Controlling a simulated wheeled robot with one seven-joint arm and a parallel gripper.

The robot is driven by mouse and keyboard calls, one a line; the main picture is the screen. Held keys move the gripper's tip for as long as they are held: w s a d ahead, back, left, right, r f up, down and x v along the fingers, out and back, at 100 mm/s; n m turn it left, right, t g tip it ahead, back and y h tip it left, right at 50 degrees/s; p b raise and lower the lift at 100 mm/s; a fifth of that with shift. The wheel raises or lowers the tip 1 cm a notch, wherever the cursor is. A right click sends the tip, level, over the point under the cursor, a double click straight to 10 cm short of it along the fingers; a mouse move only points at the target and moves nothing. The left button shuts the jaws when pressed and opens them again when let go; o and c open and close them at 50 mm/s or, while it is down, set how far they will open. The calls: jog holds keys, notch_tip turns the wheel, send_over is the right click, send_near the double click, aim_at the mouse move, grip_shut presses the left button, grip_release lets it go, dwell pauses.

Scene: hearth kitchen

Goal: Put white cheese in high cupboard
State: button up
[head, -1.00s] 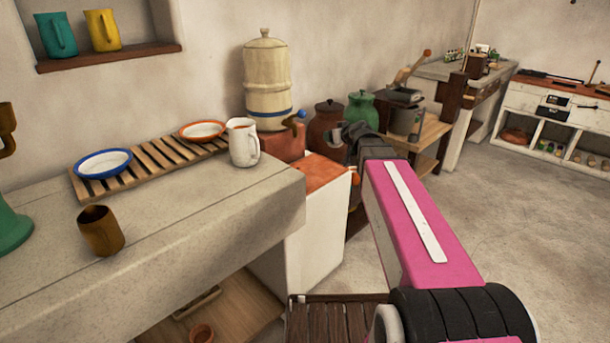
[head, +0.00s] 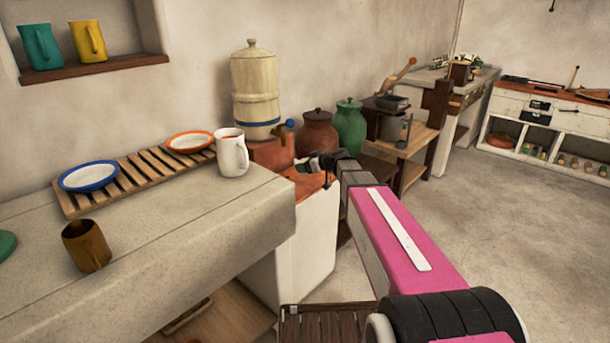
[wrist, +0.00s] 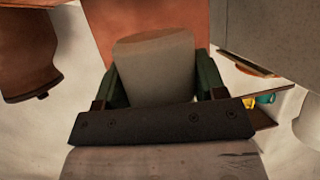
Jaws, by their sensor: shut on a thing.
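My gripper (wrist: 160,82) is shut on a pale, whitish block with a rounded end, the white cheese (wrist: 153,72), in the wrist view. Its dark green fingers press on both sides of it. In the head view my gripper (head: 326,162) is out in front, near the orange-topped white block at the end of the counter. The cheese cannot be made out there. A reddish-orange surface lies behind the cheese in the wrist view. I cannot make out a high cupboard in either view.
The stone counter (head: 180,245) holds a brown cup (head: 86,246), a slatted rack (head: 135,182) with two plates, and a white pitcher (head: 232,153). A cream water dispenser (head: 254,90) and brown and green jars stand behind my gripper. Open floor (head: 500,235) lies right.

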jog(key=w+f, duration=0.2)
jog(key=w, duration=0.1)
jog(key=shift+w+d+f, duration=0.1)
jog(key=shift+w, duration=0.15)
jog(key=shift+f, duration=1.95)
jog(key=o, duration=1)
jog(key=shift+f, duration=0.1)
